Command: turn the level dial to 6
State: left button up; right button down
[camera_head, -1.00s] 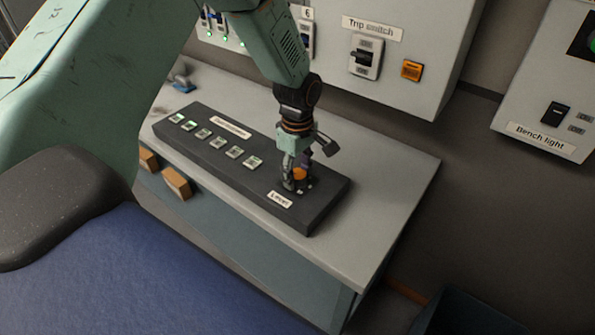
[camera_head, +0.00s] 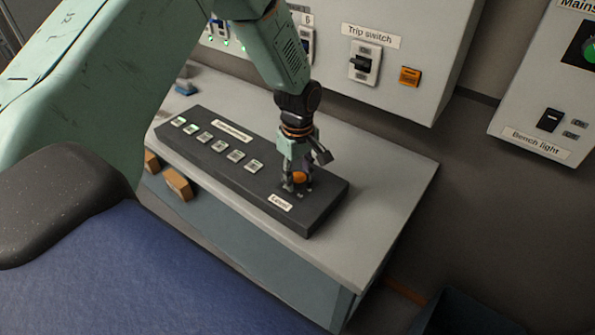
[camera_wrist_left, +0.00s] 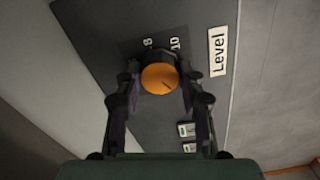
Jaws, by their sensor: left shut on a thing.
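The level dial is an orange round knob (camera_head: 300,177) at the right end of a dark control panel (camera_head: 322,206), by a "Level" label (camera_head: 280,202). My left gripper (camera_head: 297,183) points down over it, shut on the knob. In the left wrist view, the orange knob (camera_wrist_left: 159,78) sits between the two fingers of my left gripper (camera_wrist_left: 159,74). A dark pointer line on its top runs toward the lower right. The numbers 8 and 10 show beyond the knob; the other marks are hidden. My right gripper is not in view.
A row of several small pale buttons (camera_head: 220,146) lies on the same panel. The grey bench top (camera_head: 385,180) is clear to the right. A wall box behind carries a trip switch (camera_head: 364,64) and an orange button (camera_head: 410,76). A bench light switch (camera_head: 549,119) is further right.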

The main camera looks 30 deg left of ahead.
pick_arm(q)
jog(key=m+p, duration=0.1)
jog(key=m, duration=0.1)
jog(key=shift+s+m, duration=0.1)
jog(key=shift+m, duration=0.3)
jog(key=m+p, duration=0.1)
jog(key=m, duration=0.1)
jog(key=shift+m, duration=0.4)
jog(key=m+p, duration=0.1)
jog(key=m, duration=0.2)
jog(key=shift+m, duration=0.3)
jog(key=m, duration=0.3)
jog(key=shift+d+f+m, duration=0.1)
jog(key=shift+m, duration=0.2)
jog(key=m, duration=0.3)
jog(key=shift+m, duration=0.3)
jog(key=m, duration=0.4)
jog(key=m+b, duration=0.1)
jog(key=m, duration=0.4)
jog(key=shift+m, duration=1.9)
jog(key=shift+m+b, duration=0.3)
